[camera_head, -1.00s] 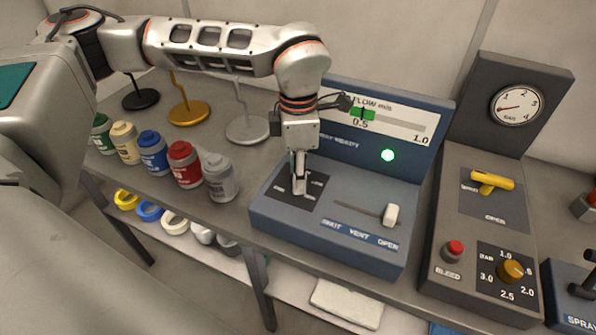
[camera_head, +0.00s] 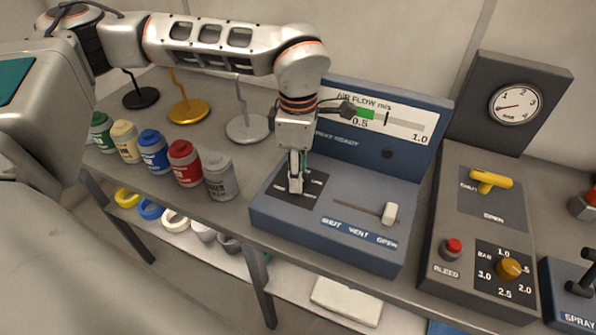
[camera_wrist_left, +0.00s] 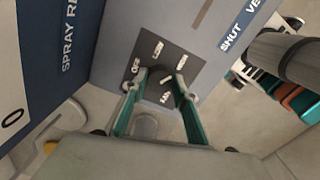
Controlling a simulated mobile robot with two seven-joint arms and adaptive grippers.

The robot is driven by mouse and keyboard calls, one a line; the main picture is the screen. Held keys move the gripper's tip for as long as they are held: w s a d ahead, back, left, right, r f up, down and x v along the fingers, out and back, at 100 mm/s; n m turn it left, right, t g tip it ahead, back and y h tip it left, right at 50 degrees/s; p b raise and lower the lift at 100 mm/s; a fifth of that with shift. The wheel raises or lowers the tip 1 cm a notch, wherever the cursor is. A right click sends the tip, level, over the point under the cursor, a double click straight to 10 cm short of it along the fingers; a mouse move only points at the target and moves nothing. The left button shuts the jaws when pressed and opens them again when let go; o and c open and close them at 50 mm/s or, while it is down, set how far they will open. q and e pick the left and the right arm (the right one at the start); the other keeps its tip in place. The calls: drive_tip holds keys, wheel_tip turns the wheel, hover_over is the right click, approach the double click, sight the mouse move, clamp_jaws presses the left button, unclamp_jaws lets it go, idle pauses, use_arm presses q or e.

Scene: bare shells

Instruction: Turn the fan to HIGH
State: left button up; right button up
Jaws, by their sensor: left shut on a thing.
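The fan control is a black plate (camera_head: 312,198) on the left of the blue console (camera_head: 330,242). In the wrist view the plate (camera_wrist_left: 188,50) carries small white labels around a dark knob, with FAN at the near side. My left gripper (camera_head: 296,186) points down at the plate and is shut on the fan knob, mostly hidden by the fingers in the head view. A short white mark (camera_wrist_left: 167,79) shows between the fingertips, slanting toward the right-hand label. The air flow gauge (camera_head: 400,122) has its black marker right of the green band. The lamp (camera_head: 387,154) is dark. My right gripper is not in view.
A white slider (camera_head: 389,213) sits near OPEN on the same console. Several paint jars (camera_head: 185,163) stand to the left, with hooked stands behind. A grey panel (camera_head: 455,205) with yellow lever, red button and orange knob stands to the right.

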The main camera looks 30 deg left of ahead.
use_arm(q)
drive_tip(key=o, duration=1.1)
drive_tip(key=shift+r, duration=0.15)
wheel_tip(320, 180, up, 12)
